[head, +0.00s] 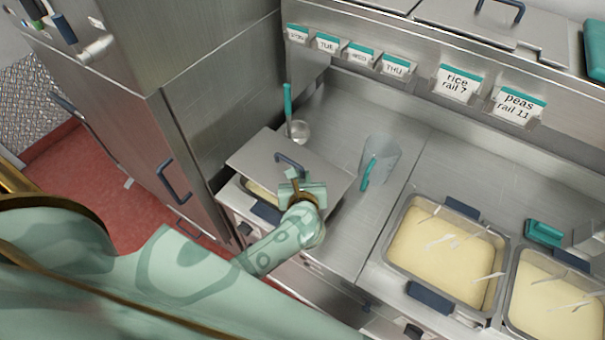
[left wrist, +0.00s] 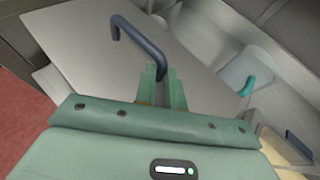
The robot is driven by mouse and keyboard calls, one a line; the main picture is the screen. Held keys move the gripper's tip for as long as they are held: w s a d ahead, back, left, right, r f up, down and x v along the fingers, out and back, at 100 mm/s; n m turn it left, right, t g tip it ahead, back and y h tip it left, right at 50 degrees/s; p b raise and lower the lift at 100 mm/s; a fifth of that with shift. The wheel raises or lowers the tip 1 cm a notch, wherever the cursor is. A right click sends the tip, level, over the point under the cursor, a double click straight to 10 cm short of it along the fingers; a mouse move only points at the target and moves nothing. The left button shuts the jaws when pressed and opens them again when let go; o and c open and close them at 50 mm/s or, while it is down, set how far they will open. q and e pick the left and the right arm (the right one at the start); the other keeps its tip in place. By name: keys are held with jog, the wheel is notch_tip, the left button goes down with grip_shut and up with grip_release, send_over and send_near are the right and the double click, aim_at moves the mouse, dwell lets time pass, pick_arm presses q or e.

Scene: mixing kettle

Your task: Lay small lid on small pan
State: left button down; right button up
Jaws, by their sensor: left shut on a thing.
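The small lid (head: 250,157) is a flat steel sheet with a dark blue bar handle (head: 289,162). My left gripper (head: 297,185) is shut on the near end of that handle. The lid is over the small pan (head: 229,192), turned askew to it and reaching past it to the right. The pan's front left part, with pale yellow content, shows from under the lid. I cannot tell whether lid and pan touch. In the left wrist view the lid (left wrist: 75,50) spreads out beyond the fingers (left wrist: 162,88), which close on the handle's end. My right gripper is not in view.
A clear jug (head: 381,155) with a teal handle and a teal-handled ladle (head: 288,105) stand behind the lid. Two larger pans of pale yellow food (head: 398,225) (head: 512,312) sit at the right. Steel cabinets (head: 205,110) stand close on the left.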

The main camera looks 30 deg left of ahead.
pick_arm(q)
notch_tip(320, 180, down, 5)
jog(key=b, duration=0.3)
jog(key=shift+w+r+b, duration=0.1)
jog(key=shift+b, duration=0.3)
jog(key=shift+r, duration=0.25)
jog(key=shift+d+f+n+y, duration=0.15)
jog(key=shift+f+n+y, duration=0.15)
jog(key=shift+n, duration=0.1)
jog(key=shift+f+b, duration=0.15)
jog(key=shift+b, duration=0.35)
jog(key=shift+f+b, duration=1.05)
jog(key=shift+f, duration=0.05)
jog(key=shift+f, duration=0.2)
jog(key=c, duration=0.9)
grip_release()
jog(key=shift+g, duration=0.3)
